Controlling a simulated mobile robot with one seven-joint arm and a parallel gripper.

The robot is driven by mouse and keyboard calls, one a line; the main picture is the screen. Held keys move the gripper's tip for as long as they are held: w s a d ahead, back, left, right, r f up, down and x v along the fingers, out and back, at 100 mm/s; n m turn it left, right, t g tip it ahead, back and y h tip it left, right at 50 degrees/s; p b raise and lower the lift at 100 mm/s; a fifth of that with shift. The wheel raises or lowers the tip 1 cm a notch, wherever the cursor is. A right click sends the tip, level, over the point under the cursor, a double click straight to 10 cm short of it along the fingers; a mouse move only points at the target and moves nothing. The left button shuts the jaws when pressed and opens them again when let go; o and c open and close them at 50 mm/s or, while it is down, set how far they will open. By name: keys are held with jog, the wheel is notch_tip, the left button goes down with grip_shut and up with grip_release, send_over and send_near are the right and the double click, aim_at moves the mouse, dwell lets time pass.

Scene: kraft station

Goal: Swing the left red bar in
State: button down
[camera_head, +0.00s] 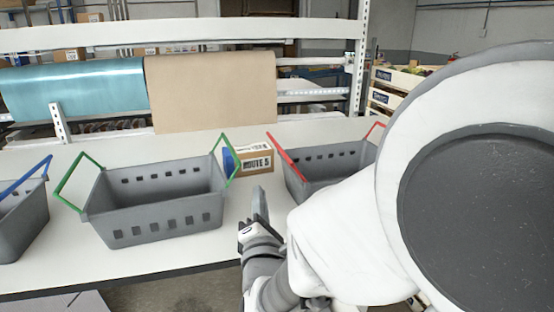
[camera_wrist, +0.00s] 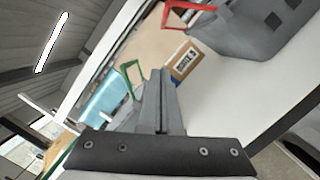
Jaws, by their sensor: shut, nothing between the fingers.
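The left red bar (camera_head: 283,158) is on the left end of the right grey crate (camera_head: 297,187), tilted up and leaning outward to the left. It also shows in the wrist view (camera_wrist: 185,14) at the top, beside the crate (camera_wrist: 235,40). The right red bar (camera_head: 375,130) shows at the crate's far right end. In the wrist view my gripper's fingers (camera_wrist: 160,85) are together. My arm hides the crate's right front.
A grey crate with green bars (camera_head: 150,215) stands left of my gripper, and a crate with a blue bar (camera_head: 20,220) at the far left. A cardboard box (camera_head: 256,160) marked "ROUTE 5" stands between the crates. The white table (camera_head: 140,268) is bare at the front.

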aim_at(278, 147)
jog(key=w+d+r+b, duration=0.1)
jog(key=w+d+r, duration=0.1)
jog(key=w, duration=0.9)
jog(key=shift+r, duration=0.85)
